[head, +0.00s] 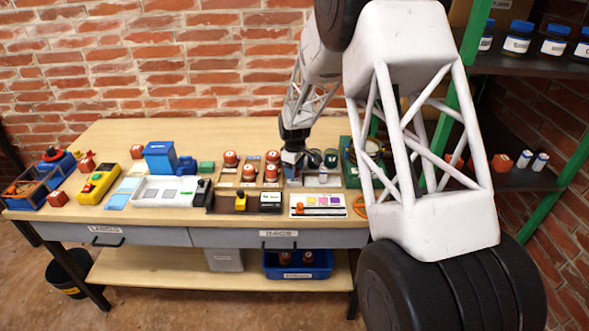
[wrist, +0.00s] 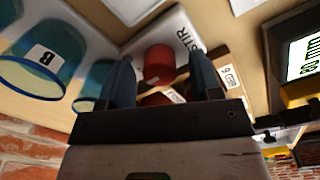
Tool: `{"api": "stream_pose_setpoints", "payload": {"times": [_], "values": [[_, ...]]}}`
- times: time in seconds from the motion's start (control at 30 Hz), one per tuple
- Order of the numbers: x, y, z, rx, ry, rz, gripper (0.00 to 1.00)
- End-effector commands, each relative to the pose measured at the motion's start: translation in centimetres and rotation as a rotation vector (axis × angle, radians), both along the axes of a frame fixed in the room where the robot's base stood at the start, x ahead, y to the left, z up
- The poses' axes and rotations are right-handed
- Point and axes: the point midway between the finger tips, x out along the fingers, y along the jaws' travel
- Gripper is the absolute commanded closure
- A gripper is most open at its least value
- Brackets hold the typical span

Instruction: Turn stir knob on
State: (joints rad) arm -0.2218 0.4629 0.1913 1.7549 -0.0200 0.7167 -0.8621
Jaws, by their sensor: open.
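The red stir knob (wrist: 159,64) sits on a white panel marked STIR (wrist: 184,27) in the wrist view. My gripper (wrist: 162,62) is open, with one dark blue finger on either side of the knob in the picture. I cannot tell whether either finger touches it. A second red part below the knob is mostly hidden by the gripper. In the head view my gripper (head: 293,164) is low over the back right of the bench, and the knob cannot be made out there.
A teal cup marked B (wrist: 45,60) and other teal cups stand close left of the gripper in the wrist view. A display box (wrist: 302,58) is at right. In the head view, dark jars (head: 330,158) and red-topped jars (head: 231,159) stand nearby on the wooden bench (head: 110,140).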

Motion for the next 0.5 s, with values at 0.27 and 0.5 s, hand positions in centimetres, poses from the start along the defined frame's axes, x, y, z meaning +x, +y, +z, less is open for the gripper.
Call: {"api": "stream_pose_setpoints", "payload": {"times": [0.27, 0.5], "values": [[0.00, 0.00, 0.03, 0.000, 0.000, 0.000, 0.61], [0.00, 0.00, 0.04, 0.000, 0.000, 0.000, 0.91]]}}
